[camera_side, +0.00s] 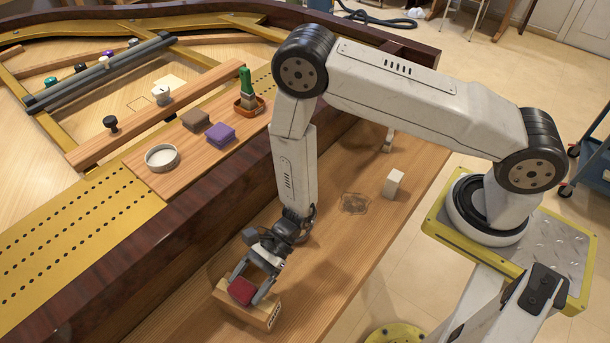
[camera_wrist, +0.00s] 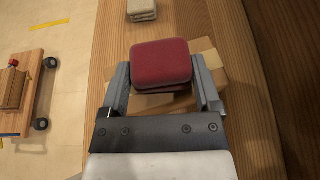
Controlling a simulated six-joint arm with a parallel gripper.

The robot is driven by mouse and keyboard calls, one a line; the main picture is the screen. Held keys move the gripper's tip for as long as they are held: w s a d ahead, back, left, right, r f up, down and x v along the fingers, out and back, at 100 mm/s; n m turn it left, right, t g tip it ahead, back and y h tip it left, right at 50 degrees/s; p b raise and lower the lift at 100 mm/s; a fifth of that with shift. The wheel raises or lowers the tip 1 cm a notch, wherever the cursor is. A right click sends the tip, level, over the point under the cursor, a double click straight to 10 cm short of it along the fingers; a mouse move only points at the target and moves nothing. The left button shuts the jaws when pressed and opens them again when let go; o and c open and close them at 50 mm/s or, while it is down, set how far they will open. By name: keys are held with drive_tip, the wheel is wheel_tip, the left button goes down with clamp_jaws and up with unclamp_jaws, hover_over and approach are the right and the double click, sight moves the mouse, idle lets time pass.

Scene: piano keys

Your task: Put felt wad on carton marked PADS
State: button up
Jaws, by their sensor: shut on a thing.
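The felt wad, a dark red block with rounded edges, is at the lower middle of the side view (camera_side: 241,291) and fills the upper middle of the wrist view (camera_wrist: 161,61). My gripper (camera_side: 252,285) is shut on it, with a finger on each side. The tan carton (camera_side: 264,311) lies directly under the wad on the wooden shelf. Its edges show around the wad in the wrist view (camera_wrist: 206,58). Dark marks are on its end face, too small to read. I cannot tell whether the wad touches the carton's top.
A pale block (camera_side: 394,184) stands farther along the shelf. On the raised board are a white round dish (camera_side: 161,158), a purple block (camera_side: 219,134), a brown block (camera_side: 196,119) and a green-handled brush in a tray (camera_side: 246,93). The piano's dark wall borders the shelf.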

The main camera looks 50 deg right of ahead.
drive_tip(key=shift+f, duration=0.15)
drive_tip(key=o, duration=1)
drive_tip(key=shift+d+r, duration=0.15)
drive_tip(key=shift+r, duration=0.05)
drive_tip(key=v, duration=1.1)
drive_tip(key=shift+d, duration=0.35)
drive_tip(key=shift+r, duration=0.1)
